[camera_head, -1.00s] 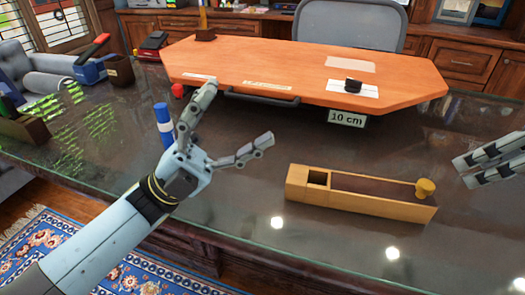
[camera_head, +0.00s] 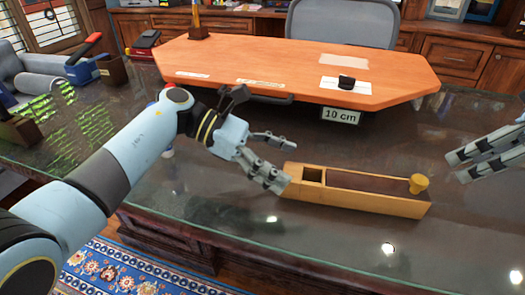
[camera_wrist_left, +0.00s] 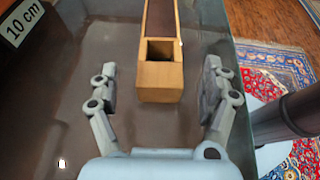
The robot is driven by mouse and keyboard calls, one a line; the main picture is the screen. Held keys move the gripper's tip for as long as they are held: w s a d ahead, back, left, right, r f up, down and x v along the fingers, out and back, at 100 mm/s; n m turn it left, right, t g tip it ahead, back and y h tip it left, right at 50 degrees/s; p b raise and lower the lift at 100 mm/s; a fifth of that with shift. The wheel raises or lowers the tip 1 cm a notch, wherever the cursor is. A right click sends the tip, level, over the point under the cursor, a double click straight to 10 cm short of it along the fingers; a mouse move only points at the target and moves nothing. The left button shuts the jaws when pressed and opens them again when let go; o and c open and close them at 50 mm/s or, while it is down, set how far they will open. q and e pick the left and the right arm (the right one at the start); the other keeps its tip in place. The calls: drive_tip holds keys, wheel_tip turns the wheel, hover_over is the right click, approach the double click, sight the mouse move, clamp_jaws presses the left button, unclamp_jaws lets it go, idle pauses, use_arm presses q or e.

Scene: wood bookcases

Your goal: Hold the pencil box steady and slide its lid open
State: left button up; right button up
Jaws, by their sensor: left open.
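The pencil box (camera_head: 355,204) is a long yellow wooden box lying on the dark glass desk. It has a dark brown top (camera_head: 365,184), a square opening (camera_head: 313,175) near its left end and a round yellow knob (camera_head: 419,183) near its right end. My left gripper (camera_head: 285,163) is open at the box's left end. In the left wrist view the box's near end (camera_wrist_left: 160,82) lies between the open fingers (camera_wrist_left: 160,90), with a gap on each side. My right gripper (camera_head: 457,168) is partly in view beyond the knob, apart from the box; its opening is unclear.
An orange raised board (camera_head: 290,75) with a "10 cm" tag (camera_head: 341,116) stands behind the box. A dark pen cup (camera_head: 112,72) and a blue item (camera_head: 82,68) are at the far left. The glass in front of the box is clear to the desk's edge.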

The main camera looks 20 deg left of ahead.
sight(321, 181)
use_arm(q)
drive_tip(key=x, duration=0.6)
drive_tip(key=shift+d, duration=0.1)
drive_tip(key=shift+c, duration=0.3)
